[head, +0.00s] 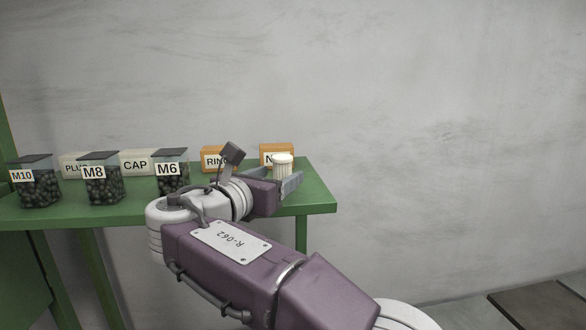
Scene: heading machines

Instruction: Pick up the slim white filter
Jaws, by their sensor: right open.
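The slim white filter (282,164) is a small pale cylinder with a wider cap, upright near the right end of the green table (318,194). My right gripper (284,180) is at the filter, with its grey fingers open. One finger shows to the right of the filter, and the filter's lower part is hidden behind the gripper. I cannot tell whether the fingers touch it. My left gripper is not in view.
Jars labelled M10 (38,190), M8 (102,187) and M6 (171,181) stand on the left of the table. Behind are PLUG (73,168) and CAP (136,164) boxes, and orange RING (214,152) and N-labelled (276,148) boxes. The table's right corner is bare.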

